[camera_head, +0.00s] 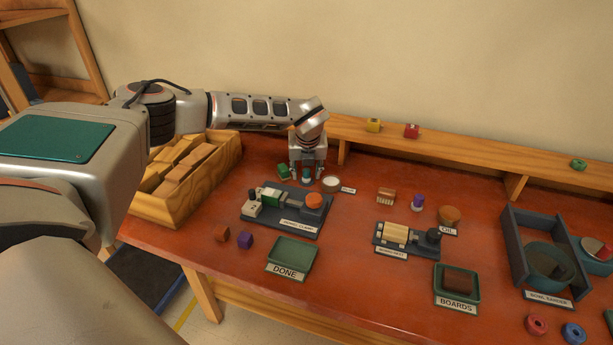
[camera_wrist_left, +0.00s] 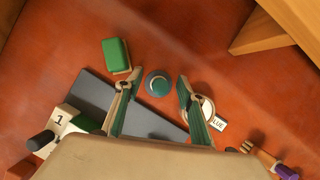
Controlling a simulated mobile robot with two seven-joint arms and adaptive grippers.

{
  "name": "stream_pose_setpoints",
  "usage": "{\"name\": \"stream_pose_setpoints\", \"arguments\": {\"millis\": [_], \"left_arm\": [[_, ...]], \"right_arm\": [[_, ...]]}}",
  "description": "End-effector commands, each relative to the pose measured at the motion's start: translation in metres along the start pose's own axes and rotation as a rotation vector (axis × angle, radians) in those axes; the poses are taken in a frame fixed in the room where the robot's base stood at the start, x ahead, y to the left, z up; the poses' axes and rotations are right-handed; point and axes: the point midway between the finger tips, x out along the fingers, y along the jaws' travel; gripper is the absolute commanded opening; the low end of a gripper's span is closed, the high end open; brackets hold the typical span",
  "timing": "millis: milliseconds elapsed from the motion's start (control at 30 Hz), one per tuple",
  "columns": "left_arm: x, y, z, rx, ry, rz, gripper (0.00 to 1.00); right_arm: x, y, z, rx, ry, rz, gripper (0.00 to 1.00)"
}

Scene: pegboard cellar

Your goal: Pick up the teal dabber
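The teal dabber (camera_wrist_left: 158,84) stands on the red-brown table, seen from above in the left wrist view as a grey round body with a teal top. It also shows small in the head view (camera_head: 306,177), under my left gripper. My left gripper (camera_wrist_left: 154,84) is open, with one finger on each side of the dabber and a gap on both sides. In the head view the left gripper (camera_head: 307,172) points down at the back of the table. My right gripper is not in view.
A green block (camera_wrist_left: 116,55) lies left of the dabber. A round white-topped pot (camera_wrist_left: 203,107) with a label is close by the right finger. The dark clamp board (camera_head: 288,222) is just in front. A raised wooden shelf (camera_head: 450,152) runs along the back.

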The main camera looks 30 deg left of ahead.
Motion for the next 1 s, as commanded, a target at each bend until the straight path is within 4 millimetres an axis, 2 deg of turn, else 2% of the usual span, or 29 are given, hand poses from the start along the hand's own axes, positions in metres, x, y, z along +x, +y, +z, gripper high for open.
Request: {"name": "stream_pose_setpoints", "arguments": {"millis": [167,267,300,767,1000], "left_arm": [[0.000,0.000,0.000,0.000,0.000,0.000,0.39],[0.000,0.000,0.000,0.000,0.000,0.000,0.13],[0.000,0.000,0.000,0.000,0.000,0.000,0.09],[-0.004,0.000,0.002,-0.001,0.000,-0.001,0.07],[-0.031,-0.001,0.013,-0.001,-0.002,-0.004,0.07]], "right_arm": [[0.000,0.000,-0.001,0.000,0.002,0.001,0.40],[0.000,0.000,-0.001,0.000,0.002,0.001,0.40],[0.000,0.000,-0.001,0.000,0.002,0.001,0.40],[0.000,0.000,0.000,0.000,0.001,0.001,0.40],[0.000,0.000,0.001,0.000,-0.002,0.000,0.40]]}}
